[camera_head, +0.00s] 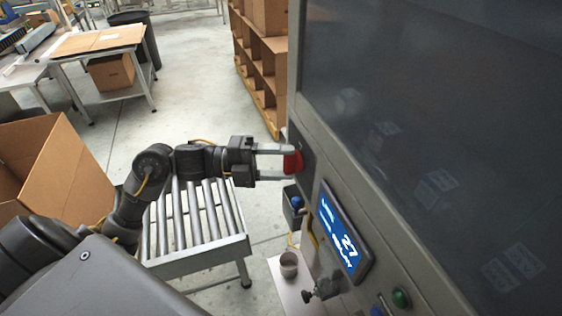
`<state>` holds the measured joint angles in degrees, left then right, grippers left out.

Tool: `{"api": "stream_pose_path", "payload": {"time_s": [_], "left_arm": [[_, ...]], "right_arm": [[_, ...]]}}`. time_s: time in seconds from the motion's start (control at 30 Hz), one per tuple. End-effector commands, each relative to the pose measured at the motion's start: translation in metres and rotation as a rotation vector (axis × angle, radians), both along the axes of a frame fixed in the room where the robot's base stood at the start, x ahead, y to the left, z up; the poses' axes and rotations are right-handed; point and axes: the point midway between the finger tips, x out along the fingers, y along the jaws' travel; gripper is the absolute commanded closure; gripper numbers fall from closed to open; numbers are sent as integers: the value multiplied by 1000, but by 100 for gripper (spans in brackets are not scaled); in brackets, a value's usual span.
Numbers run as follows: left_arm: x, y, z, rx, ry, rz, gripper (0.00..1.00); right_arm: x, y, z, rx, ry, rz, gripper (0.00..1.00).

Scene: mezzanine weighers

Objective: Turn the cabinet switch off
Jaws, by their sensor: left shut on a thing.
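The cabinet (312,118) is a tall grey housing with a large dark glass front, filling the right of the head view. The cabinet switch (293,163) is a red knob on a dark plate on its left side. My left gripper (288,162) reaches in from the left, level, with its two pale fingers shut on the red knob. The fingers partly hide the knob, and I cannot tell which position it is set to. My right gripper is not in the view.
A display (345,240) reading 27 and a green button (401,298) sit on the cabinet. A roller conveyor (200,225) is below my left arm. An open cardboard box (50,165) is at left, and a shelf of boxes (262,60) behind. Clear floor lies between.

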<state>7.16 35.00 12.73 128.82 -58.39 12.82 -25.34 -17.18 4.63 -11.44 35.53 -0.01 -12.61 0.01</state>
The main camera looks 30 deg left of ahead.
Motion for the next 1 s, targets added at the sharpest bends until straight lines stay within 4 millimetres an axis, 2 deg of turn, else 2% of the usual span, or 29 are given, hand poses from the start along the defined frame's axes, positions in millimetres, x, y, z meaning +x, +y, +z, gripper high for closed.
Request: {"api": "stream_pose_path", "payload": {"time_s": [0.47,1.0], "left_arm": [[-1,-1,-2,-296,269,1,70],[-2,-3,-2,-681,611,1,70]], "right_arm": [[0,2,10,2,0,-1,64],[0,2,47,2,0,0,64]]}}
